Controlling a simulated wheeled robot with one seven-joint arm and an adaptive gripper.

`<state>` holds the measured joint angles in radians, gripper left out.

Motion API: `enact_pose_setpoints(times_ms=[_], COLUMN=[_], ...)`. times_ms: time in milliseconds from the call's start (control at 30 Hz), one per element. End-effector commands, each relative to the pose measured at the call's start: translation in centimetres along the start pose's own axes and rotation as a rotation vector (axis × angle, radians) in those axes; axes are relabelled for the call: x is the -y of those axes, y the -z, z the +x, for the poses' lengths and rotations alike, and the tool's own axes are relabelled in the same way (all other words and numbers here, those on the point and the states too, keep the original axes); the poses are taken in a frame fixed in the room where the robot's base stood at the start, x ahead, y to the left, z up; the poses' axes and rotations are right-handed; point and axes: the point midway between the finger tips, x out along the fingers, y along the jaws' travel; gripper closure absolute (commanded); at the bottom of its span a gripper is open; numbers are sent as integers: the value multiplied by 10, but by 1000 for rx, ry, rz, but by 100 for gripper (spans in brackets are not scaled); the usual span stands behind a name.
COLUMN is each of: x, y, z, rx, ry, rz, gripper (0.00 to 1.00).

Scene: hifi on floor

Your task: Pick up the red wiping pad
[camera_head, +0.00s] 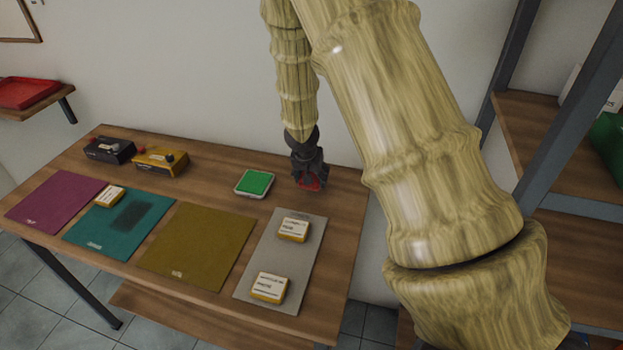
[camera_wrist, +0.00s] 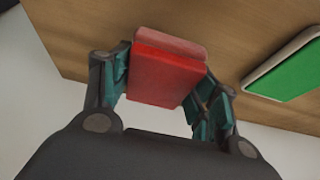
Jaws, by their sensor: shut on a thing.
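The red wiping pad (camera_wrist: 165,72) is a flat red block between the two fingers of my gripper (camera_wrist: 165,85) in the wrist view. My gripper is shut on it. In the head view my gripper (camera_head: 310,180) points down at the back right of the wooden table (camera_head: 215,180). A little of the red pad (camera_head: 311,185) shows between the fingertips there. I cannot tell whether the pad is touching the table or just above it.
A green pad in a white tray (camera_head: 254,183) lies left of my gripper. Purple (camera_head: 57,201), teal (camera_head: 120,220), olive (camera_head: 197,245) and grey (camera_head: 270,285) mats cover the front. Black (camera_head: 109,150) and yellow (camera_head: 160,160) boxes stand at the back left. A shelf rack (camera_head: 560,140) stands right.

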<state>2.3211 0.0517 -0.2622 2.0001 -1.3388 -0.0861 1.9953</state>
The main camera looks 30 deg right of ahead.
Motion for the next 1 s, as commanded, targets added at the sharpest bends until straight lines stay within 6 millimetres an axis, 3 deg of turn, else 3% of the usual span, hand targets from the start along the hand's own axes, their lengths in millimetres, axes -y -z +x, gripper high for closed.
enact_pose_setpoints(times_ms=[467, 1000], x=[-22, -84], y=[-24, -93], z=[-14, -54], rx=[-1, -1], ry=[-2, 0], rz=[-1, 2], gripper=[64, 64])
